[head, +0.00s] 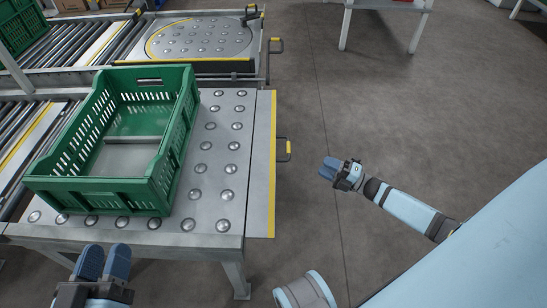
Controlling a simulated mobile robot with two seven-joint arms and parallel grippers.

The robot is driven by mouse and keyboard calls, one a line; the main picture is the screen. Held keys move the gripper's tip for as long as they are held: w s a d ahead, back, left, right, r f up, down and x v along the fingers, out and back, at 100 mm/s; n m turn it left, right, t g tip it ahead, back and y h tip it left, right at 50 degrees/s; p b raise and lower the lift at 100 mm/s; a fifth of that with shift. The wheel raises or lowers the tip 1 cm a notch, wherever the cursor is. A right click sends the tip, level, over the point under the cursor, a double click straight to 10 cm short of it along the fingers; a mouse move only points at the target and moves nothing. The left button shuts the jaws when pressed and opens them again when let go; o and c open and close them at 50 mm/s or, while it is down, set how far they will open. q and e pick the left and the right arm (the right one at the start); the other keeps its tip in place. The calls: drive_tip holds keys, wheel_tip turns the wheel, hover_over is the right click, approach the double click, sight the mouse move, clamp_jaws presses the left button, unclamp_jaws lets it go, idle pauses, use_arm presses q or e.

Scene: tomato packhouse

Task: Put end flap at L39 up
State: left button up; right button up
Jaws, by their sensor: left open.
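The end flap (262,190) is a grey panel with a yellow stripe along the right edge of the ball-transfer table (218,211). It does not stand upright. It looks roughly level with the table top, though its exact tilt is hard to tell. A handle with a yellow grip (289,148) sticks out from its right side. No L39 label is legible. My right gripper (328,169) is right of the flap and a little nearer than the handle, apart from both; its finger gap is unclear. My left gripper (103,261) is open and empty at the table's near edge.
A green crate (115,190) stands on the ball table, left of the flap, apart from it. A second table with a turntable (200,37) lies beyond. Roller conveyors (50,62) run at left. The floor right of the flap is clear.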

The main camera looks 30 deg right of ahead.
sight(288, 148)
drive_tip(key=b+x, duration=0.3)
drive_tip(key=x, duration=1)
drive_tip(key=shift+w+a+r, duration=0.15)
drive_tip(key=shift+w, duration=0.15)
use_arm(q)
drive_tip(key=f+g, duration=0.1)
drive_tip(key=f, duration=0.1)
drive_tip(key=f+g, duration=0.1)
drive_tip(key=f, duration=0.1)
drive_tip(key=shift+s+d+f+m, duration=0.1)
drive_tip(key=shift+d+f+m, duration=0.1)
drive_tip(key=shift+f+m, duration=0.15)
use_arm(e)
clamp_jaws()
